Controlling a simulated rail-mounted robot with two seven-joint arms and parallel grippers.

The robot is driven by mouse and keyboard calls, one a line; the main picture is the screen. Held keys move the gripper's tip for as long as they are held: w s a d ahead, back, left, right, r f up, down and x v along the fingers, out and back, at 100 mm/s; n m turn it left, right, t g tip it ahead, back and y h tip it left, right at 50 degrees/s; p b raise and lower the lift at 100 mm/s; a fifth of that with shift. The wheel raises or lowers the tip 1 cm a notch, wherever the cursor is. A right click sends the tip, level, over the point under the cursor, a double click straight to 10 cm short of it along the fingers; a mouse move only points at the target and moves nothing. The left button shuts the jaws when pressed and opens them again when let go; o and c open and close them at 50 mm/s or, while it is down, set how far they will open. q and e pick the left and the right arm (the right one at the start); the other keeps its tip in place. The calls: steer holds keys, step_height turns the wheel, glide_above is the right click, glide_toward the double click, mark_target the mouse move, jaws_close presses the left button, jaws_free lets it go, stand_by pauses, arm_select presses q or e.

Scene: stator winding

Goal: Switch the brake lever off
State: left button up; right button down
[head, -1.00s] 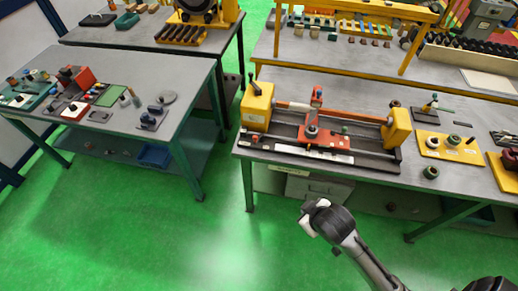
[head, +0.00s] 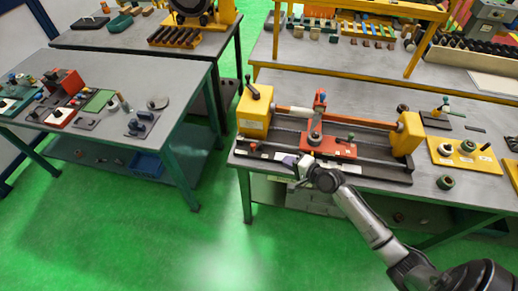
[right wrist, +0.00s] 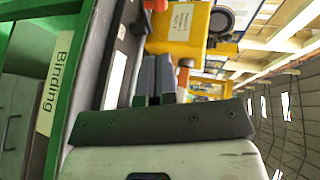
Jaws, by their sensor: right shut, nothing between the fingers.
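The winding machine stands on the right-hand bench, with a yellow headstock (head: 254,116) at its left end and a yellow end block (head: 408,133) at its right. A black-knobbed lever (head: 252,85) rises from the headstock, tilted to the left. A red carriage (head: 335,148) sits between the ends with an upright red arm (head: 319,103). Which lever is the brake is not marked legibly. My right gripper (head: 299,164) is at the machine's front edge, just left of the carriage, shut and empty. Its closed fingers (right wrist: 155,78) show in the right wrist view. My left gripper is out of view.
The left bench (head: 190,88) holds several small parts.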

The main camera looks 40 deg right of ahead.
steer(key=shift+w, duration=0.1)
stand_by(0.4)
steer(key=b, duration=0.2)
glide_toward(255, 147)
steer(key=x, duration=0.7)
steer(key=shift+w+f, duration=0.15)
steer(key=shift+w, duration=0.1)
steer(key=shift+p, duration=0.3)
